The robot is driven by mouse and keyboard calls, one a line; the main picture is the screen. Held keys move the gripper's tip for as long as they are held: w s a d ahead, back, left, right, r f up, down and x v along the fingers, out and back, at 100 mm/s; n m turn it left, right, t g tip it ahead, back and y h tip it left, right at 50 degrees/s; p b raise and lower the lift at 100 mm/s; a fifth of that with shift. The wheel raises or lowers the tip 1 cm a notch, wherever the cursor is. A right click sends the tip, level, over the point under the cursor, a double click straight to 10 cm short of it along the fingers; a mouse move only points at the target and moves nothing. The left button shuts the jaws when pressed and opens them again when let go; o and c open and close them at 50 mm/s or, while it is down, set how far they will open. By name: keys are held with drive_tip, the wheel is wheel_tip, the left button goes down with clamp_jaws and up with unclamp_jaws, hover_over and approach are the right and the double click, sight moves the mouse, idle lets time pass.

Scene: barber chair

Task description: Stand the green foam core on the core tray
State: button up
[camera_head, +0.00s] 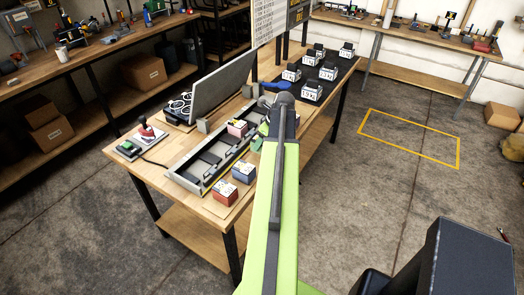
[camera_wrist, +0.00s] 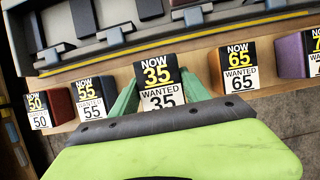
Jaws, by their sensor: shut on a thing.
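The green foam core (camera_head: 257,143) is at my gripper (camera_head: 266,130), by the right long side of the grey tray. In the wrist view a card reading NOW 35, WANTED 35 (camera_wrist: 160,85) stands between the jaws, with green on both sides. My gripper (camera_wrist: 160,100) is shut on the core. I cannot clearly separate finger from core there, or tell whether its base touches the table. A long grey tray (camera_head: 180,173) with dark inserts lies on the table, and its edge (camera_wrist: 200,42) crosses the wrist view. I cannot tell for sure that it is the core tray.
A red block (camera_head: 225,194) and a blue block (camera_head: 243,173) stand on the table's near edge. In the wrist view brown-red (camera_wrist: 240,68) and purple (camera_wrist: 292,58) blocks are to the right. A grey panel (camera_head: 222,82) rises behind the tray.

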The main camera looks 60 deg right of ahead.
wheel_tip(320, 180, down, 4)
drive_tip(key=b, duration=0.3)
drive_tip(key=shift+f+b, duration=0.15)
drive_tip(key=shift+b, duration=0.25)
drive_tip(key=shift+r, duration=0.2)
drive_tip(key=shift+f, duration=0.15)
drive_tip(key=o, duration=1.4)
